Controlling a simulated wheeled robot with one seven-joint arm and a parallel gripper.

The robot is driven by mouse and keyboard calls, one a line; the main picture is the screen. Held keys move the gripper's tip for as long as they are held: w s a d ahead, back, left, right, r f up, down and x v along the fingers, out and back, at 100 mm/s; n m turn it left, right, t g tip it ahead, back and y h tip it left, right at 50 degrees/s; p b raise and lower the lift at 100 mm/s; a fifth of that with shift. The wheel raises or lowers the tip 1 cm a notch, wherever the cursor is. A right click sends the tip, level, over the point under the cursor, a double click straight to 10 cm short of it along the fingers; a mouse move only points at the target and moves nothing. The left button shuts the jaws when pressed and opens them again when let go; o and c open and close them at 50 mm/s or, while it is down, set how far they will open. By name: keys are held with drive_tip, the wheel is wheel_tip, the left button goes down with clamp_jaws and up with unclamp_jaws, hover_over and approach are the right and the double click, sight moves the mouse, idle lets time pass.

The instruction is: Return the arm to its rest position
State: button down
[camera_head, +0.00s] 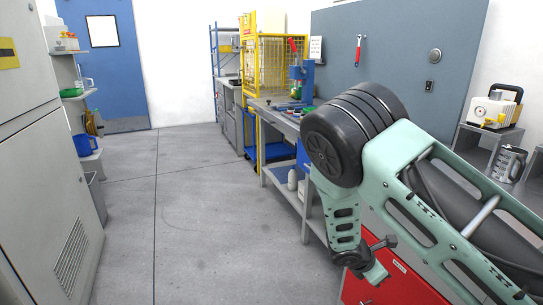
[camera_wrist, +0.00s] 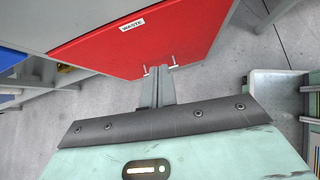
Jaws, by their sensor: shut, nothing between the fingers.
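My arm (camera_head: 400,160) is pale green with a large black ribbed joint. It reaches in from the right in the head view, bends at that joint and hangs down in front of the bench. In the wrist view my gripper (camera_wrist: 159,75) is shut and empty, its two grey fingers side by side. They point toward a red front labelled "WASTE" (camera_wrist: 150,38). I cannot tell whether the fingertips touch it. In the head view the red front (camera_head: 395,280) is partly hidden by my arm, and the fingers cannot be made out clearly.
A workbench (camera_head: 285,122) runs along the right wall, with a yellow cage (camera_head: 285,55) behind it. A cream machine (camera_head: 492,108) stands at the far right. A grey cabinet (camera_head: 40,150) stands at the left. The floor (camera_head: 180,210) between is clear, leading to a blue door (camera_head: 108,70).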

drive_tip(key=s+a+r+m+y+p, duration=0.2)
drive_tip(key=s+a+r, duration=0.4)
drive_tip(key=s+r, duration=0.3)
drive_tip(key=s+a+r+m+g+y+p, duration=0.1)
drive_tip(key=s+a+r+m+y+p, duration=0.2)
drive_tip(key=s+a+r+m, duration=0.3)
drive_tip(key=s+a+r+m+g+y+p, duration=0.1)
drive_tip(key=s+a+r+m+y+p, duration=0.1)
drive_tip(key=s+a+r, duration=0.5)
drive_tip(key=s+r+m+y, duration=0.1)
drive_tip(key=s+r+m, duration=0.1)
drive_tip(key=s+r, duration=0.4)
wheel_tip(320, 180, up, 4)
drive_tip(key=shift+s+a+m+y+p, duration=0.3)
drive_tip(key=shift+s+m+y+p, duration=0.05)
drive_tip(key=shift+m+y+p, duration=0.05)
